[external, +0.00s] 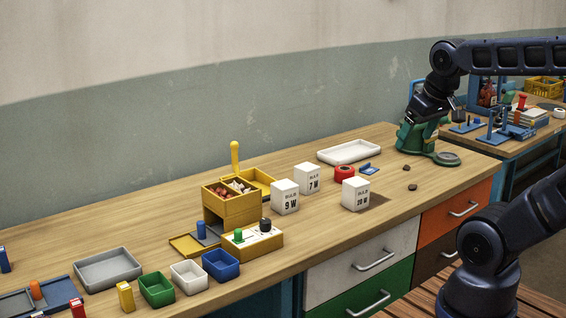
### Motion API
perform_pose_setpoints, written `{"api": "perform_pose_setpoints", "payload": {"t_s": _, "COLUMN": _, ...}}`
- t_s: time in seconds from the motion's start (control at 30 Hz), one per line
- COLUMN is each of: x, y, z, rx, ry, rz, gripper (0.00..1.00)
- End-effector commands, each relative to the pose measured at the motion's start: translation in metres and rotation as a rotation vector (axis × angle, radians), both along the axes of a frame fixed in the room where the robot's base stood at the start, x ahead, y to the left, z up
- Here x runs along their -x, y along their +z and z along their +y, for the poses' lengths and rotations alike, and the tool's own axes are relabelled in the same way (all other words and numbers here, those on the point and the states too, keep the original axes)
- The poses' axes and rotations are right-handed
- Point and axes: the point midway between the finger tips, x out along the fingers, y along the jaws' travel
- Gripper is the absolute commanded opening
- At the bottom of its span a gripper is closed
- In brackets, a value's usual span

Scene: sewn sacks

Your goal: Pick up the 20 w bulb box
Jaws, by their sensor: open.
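The 20 W bulb box (355,194) is a small white block with dark lettering. It stands on the wooden workbench near the front edge, right of the other bulb boxes. A white 9 W box (285,196) and a white 7 W box (307,179) stand to its left. My gripper (432,115) is up and to the right of the 20 W box, apart from it, in front of or over a green device. It is open; its fingertips are hard to make out against the dark parts.
A red ring (344,174) sits just behind the 20 W box, with a white tray (349,152) farther back. The green device (411,138) stands to the right. Small dark lumps (412,187) lie nearby. A yellow organiser (232,208) and coloured bins fill the left.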

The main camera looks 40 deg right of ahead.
Motion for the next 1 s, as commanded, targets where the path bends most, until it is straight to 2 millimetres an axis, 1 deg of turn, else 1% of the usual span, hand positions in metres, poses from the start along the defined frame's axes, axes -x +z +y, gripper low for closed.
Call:
{"api": "perform_pose_setpoints", "payload": {"t_s": 0.47, "x": 0.0, "y": 0.0, "z": 0.0, "rx": 0.0, "ry": 0.0, "rz": 0.0, "gripper": 0.84}}
{"api": "perform_pose_setpoints", "payload": {"t_s": 0.5, "x": 0.0, "y": 0.0, "z": 0.0, "rx": 0.0, "ry": 0.0, "rz": 0.0, "gripper": 0.82}}
{"api": "perform_pose_setpoints", "payload": {"t_s": 0.77, "x": -0.001, "y": 0.0, "z": 0.0, "rx": 0.003, "ry": 0.004, "rz": 0.002, "gripper": 0.82}}
{"api": "perform_pose_setpoints", "payload": {"t_s": 0.87, "x": -0.008, "y": 0.001, "z": -0.002, "rx": 0.02, "ry": 0.029, "rz": 0.012, "gripper": 0.82}}
{"api": "perform_pose_setpoints", "payload": {"t_s": 1.0, "x": -0.031, "y": 0.0, "z": -0.007, "rx": 0.072, "ry": 0.115, "rz": 0.044, "gripper": 0.82}}
